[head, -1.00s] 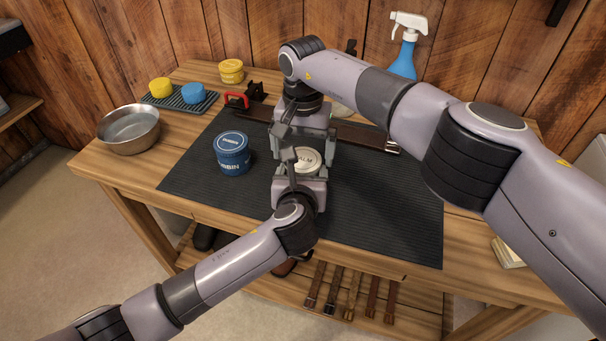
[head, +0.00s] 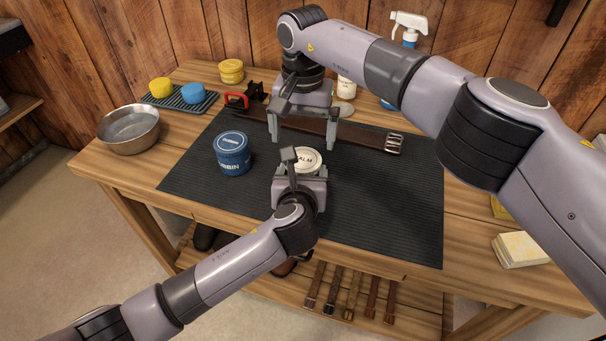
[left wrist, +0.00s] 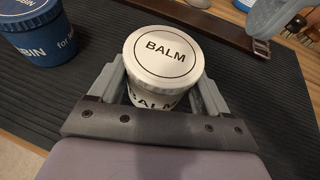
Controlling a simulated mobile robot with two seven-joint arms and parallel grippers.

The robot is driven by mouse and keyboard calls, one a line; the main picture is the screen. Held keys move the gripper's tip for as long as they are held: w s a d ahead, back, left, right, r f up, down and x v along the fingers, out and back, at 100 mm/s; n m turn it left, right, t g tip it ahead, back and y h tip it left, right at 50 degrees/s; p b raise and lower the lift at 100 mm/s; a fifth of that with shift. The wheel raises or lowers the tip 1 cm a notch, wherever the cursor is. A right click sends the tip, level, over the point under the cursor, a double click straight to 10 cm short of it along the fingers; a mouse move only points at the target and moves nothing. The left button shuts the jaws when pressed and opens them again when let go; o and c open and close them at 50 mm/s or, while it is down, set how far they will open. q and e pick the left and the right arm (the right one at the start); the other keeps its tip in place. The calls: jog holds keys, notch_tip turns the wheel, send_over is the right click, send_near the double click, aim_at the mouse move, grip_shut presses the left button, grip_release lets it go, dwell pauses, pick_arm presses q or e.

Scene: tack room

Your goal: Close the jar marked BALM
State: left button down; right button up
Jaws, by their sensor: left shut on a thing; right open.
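The white BALM jar (left wrist: 150,101) stands on the dark mat, its white lid (left wrist: 166,56) marked BALM resting on top. The lid covers the mouth; I cannot tell how tightly it is on. The lid also shows in the head view (head: 308,159). My left gripper (head: 300,170) is shut around the jar's body below the lid, from the front. My right gripper (head: 302,140) is open and empty, just behind the jar and apart from it, with its fingers pointing down over the mat.
A blue jar (head: 232,154) stands left of the BALM jar. A brown strap (head: 365,136) with a buckle lies behind. A metal bowl (head: 130,130), a rack with sponges (head: 182,98), a yellow tin (head: 231,71) and a spray bottle (head: 408,28) stand around the mat (head: 400,215). The mat's right side is clear.

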notch_tip(320, 180, up, 12)
dwell(0.5)
pick_arm(q)
grip_release()
jog(key=shift+v, duration=3.6)
